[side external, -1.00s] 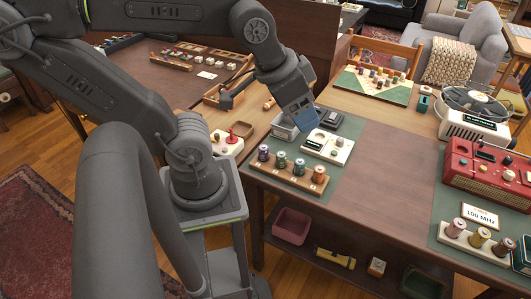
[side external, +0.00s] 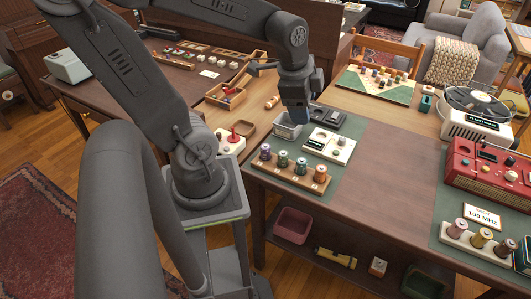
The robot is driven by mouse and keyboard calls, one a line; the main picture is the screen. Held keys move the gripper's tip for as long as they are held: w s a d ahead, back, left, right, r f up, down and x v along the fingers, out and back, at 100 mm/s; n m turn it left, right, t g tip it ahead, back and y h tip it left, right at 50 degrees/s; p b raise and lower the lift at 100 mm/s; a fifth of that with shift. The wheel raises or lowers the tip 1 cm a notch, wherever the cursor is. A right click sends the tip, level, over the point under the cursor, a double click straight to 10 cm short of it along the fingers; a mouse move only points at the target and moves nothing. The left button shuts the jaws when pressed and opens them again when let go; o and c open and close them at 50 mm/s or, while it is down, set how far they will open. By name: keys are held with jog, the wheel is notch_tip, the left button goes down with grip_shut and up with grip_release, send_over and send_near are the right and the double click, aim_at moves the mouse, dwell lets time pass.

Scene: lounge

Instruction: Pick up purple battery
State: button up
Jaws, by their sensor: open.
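The purple battery (side external: 265,152) stands upright at the left end of a wooden rack (side external: 291,179) near the table's left edge. In the same rack, green, teal and copper-coloured batteries stand to its right. My gripper (side external: 297,118) is open and points down above a small grey tray (side external: 282,130), behind and to the right of the purple battery and apart from it. The fingers are small and partly merge with the tray behind them. I cannot see anything held.
A cream device (side external: 331,145) and a dark device (side external: 329,117) sit right of the tray. A white box with a red joystick (side external: 232,138) is to the left. A red radio (side external: 487,174) and another battery rack (side external: 474,243) are at the right. The table's middle is clear.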

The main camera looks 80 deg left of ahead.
jog(key=a+f+m+g, duration=0.2)
jog(key=a+f+m, duration=0.3)
jog(key=a, duration=0.3)
jog(key=m+g+h, duration=0.1)
jog(key=m, duration=0.5)
send_near(265, 146)
jog(key=f, duration=1.1)
jog(key=shift+w+a+f, duration=0.1)
jog(key=shift+w+f, duration=0.05)
jog(key=shift+w, duration=0.1)
jog(key=shift+c, duration=0.2)
jog(key=c, duration=1)
